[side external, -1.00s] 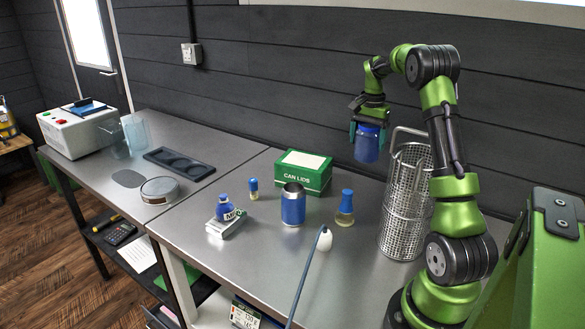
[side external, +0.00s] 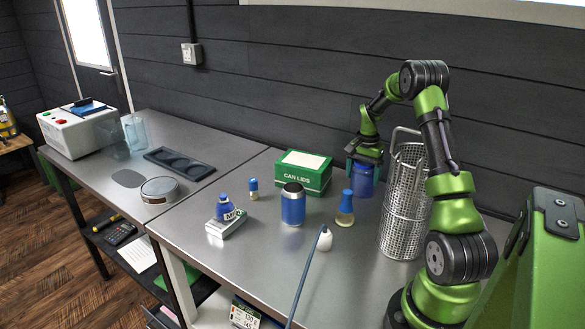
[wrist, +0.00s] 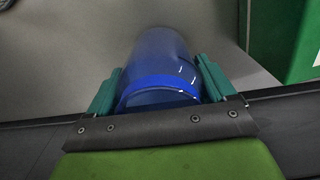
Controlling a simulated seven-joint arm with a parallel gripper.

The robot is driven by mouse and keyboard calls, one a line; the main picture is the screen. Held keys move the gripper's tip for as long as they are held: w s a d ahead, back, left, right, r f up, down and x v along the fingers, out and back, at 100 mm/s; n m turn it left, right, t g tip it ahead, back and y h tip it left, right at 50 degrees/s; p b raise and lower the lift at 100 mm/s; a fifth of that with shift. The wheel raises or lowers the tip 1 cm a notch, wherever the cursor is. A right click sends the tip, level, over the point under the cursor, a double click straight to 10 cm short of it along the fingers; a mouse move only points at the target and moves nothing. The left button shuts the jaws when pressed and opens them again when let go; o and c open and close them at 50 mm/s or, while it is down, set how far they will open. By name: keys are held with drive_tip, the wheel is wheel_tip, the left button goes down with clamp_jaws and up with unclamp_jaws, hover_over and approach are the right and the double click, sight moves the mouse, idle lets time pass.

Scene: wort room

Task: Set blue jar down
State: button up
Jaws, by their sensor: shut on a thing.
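The blue jar (side external: 362,183) is a dark blue translucent jar, upright at the back of the steel table, between the green box and the wire basket. My gripper (side external: 365,163) is above it with its teal fingers on both sides of its upper part. In the wrist view, the jar (wrist: 160,70) lies between the two fingers of my gripper (wrist: 160,92), and the fingers are shut on it. The jar's base is at or very near the tabletop; I cannot tell whether it touches.
A green CAN LIDS box (side external: 303,172) stands left of the jar. A tall perforated metal basket (side external: 405,205) stands close on its right. In front are a blue-capped flask (side external: 345,210), a blue can (side external: 293,205) and a white-tipped hose (side external: 324,239).

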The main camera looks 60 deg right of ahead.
drive_tip(key=shift+f, duration=0.15)
drive_tip(key=o, duration=1)
